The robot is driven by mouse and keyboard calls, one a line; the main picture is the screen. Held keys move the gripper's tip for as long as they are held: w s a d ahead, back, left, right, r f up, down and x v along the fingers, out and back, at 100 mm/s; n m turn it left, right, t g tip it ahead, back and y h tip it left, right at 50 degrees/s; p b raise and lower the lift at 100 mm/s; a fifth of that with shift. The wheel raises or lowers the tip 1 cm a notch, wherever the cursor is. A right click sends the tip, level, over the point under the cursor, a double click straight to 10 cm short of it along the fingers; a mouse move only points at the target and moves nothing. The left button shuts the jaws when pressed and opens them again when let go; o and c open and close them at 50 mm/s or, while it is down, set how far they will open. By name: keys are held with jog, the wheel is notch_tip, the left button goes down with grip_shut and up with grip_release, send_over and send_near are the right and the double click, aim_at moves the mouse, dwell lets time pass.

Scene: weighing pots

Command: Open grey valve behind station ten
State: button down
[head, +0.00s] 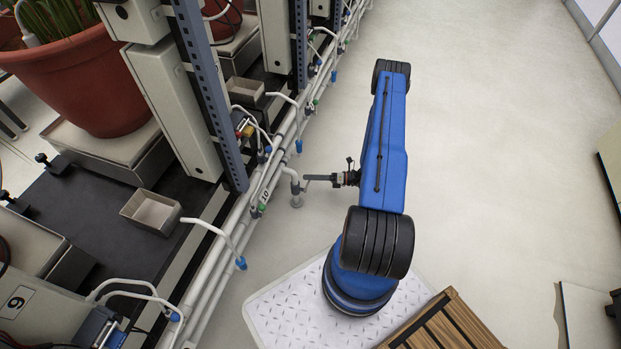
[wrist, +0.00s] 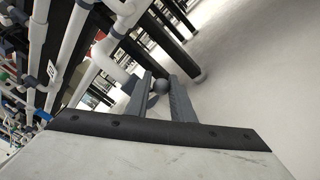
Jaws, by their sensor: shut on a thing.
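My gripper (head: 318,178) reaches left from the blue arm to the pipes beside the label "10" (head: 265,195). Its fingertips are at a bent white pipe (head: 289,174) with a grey fitting (head: 296,201) at its lower end. In the wrist view the two grey fingers of my gripper (wrist: 162,82) stand on either side of a dark grey valve handle (wrist: 160,87), and the gripper is shut on it. The white pipe elbow (wrist: 104,55) is just left of the fingers. The valve body is mostly hidden, and I cannot tell the handle's angle clearly.
White pipes (head: 222,255) with blue-tipped branches run along the rack. A blue-grey upright (head: 208,90) and a potted plant (head: 85,80) are left. A wooden slatted thing (head: 445,322) is at the bottom.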

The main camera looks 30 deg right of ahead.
jog(key=shift+r+n, duration=0.2)
jog(key=shift+n, duration=0.1)
jog(key=shift+r+n+h, duration=0.3)
jog(key=shift+n+h, duration=0.1)
jog(key=r+n, duration=0.2)
jog(key=shift+s+a+n+h, duration=0.15)
jog(key=shift+a+n+h, duration=0.05)
jog(key=shift+n+h, duration=0.2)
jog(key=r+n, duration=0.1)
jog(key=a+n+h, duration=0.1)
jog(key=shift+s+r+n, duration=0.3)
jog(key=shift+s+r, duration=0.05)
jog(key=shift+r, duration=0.05)
jog(key=shift+s+a+r+n+h, duration=0.35)
jog(key=shift+r+n+h, duration=0.1)
jog(key=shift+n, duration=0.45)
jog(key=c, duration=1.6)
grip_release()
jog(key=shift+s, duration=0.1)
